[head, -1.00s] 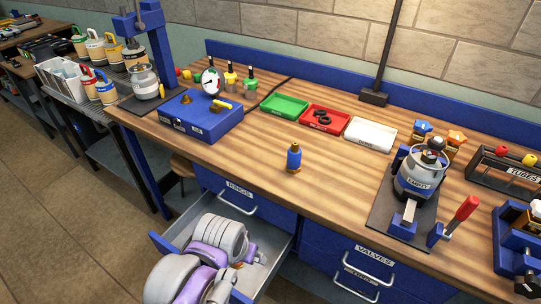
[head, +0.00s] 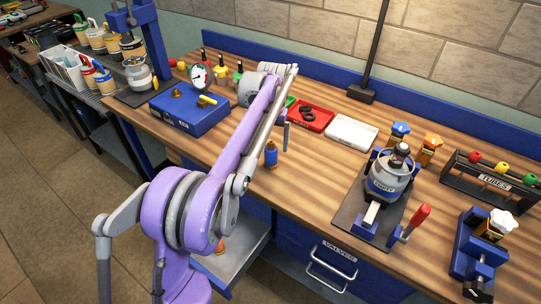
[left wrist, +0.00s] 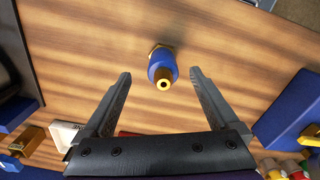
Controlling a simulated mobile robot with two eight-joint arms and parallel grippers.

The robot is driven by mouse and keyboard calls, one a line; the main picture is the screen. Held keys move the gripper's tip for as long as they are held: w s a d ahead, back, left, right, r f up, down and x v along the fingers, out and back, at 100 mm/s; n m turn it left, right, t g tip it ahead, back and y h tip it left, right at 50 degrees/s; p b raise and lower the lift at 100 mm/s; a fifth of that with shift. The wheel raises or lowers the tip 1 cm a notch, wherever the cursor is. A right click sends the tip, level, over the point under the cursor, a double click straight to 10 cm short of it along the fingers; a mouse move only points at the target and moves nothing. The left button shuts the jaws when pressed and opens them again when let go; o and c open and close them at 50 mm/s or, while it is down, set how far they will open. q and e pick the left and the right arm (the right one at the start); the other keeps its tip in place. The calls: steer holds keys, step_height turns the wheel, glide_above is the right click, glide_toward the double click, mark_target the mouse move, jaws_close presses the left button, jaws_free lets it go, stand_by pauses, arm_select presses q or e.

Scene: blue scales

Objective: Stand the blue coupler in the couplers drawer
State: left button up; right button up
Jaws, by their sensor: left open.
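The blue coupler (head: 271,154) stands upright on the wooden bench, with brass ends. In the left wrist view the coupler (left wrist: 162,66) shows from above, in line with the gap between my fingers and apart from them. My left gripper (left wrist: 160,74) is open and empty; in the head view my arm reaches over the bench and partly hides it. An open drawer (head: 254,250) juts out below the bench front, with a small brass-coloured item inside. My arm covers much of it and its label cannot be seen. My right gripper is not in view.
A blue case (head: 190,112) with a gauge stands left of my arm. A red tray (head: 313,117) and a white tray (head: 352,132) lie behind the coupler. A canister (head: 390,178) on a dark plate stands to the right. The bench between coupler and plate is clear.

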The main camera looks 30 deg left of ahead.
mark_target(271, 158)
arm_select(q)
step_height(271, 158, down, 3)
steer(key=shift+f, duration=0.1)
steer(key=f, duration=0.5)
steer(key=shift+w+a, duration=0.2)
steer(key=shift+a, duration=0.05)
jaws_close()
